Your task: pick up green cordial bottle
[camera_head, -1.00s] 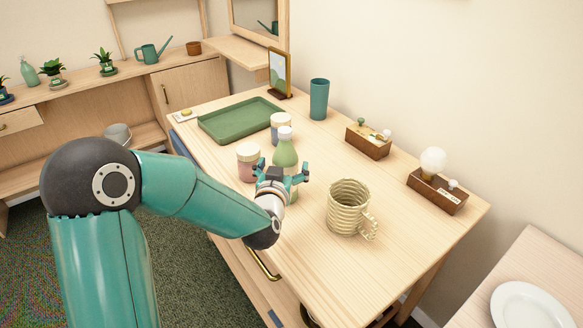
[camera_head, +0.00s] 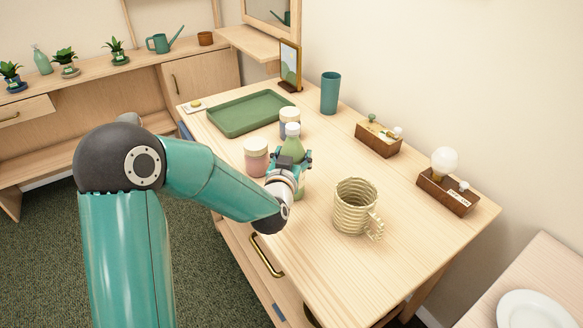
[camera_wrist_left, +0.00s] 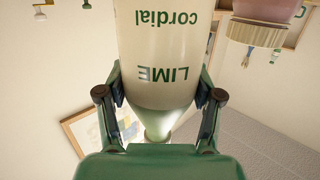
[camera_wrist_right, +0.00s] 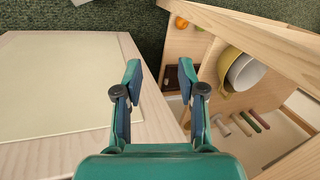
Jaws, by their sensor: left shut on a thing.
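The green cordial bottle (camera_head: 291,148), with a white cap, stands on the wooden table behind my left gripper. My left gripper (camera_head: 291,160) is shut on it, fingers on both sides of its body. In the left wrist view the bottle (camera_wrist_left: 165,55) appears upside down, its white label reading "LIME cordial", between the fingers of the left gripper (camera_wrist_left: 160,95). The bottle's lower part is partly hidden by the gripper in the head view. My right gripper (camera_wrist_right: 159,68) is open and empty in the right wrist view, away from the bottle.
A pink jar (camera_head: 256,158) and a blue-banded jar (camera_head: 289,122) stand close to the bottle. A ribbed mug (camera_head: 354,208) is to its right. The table's front right is clear.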

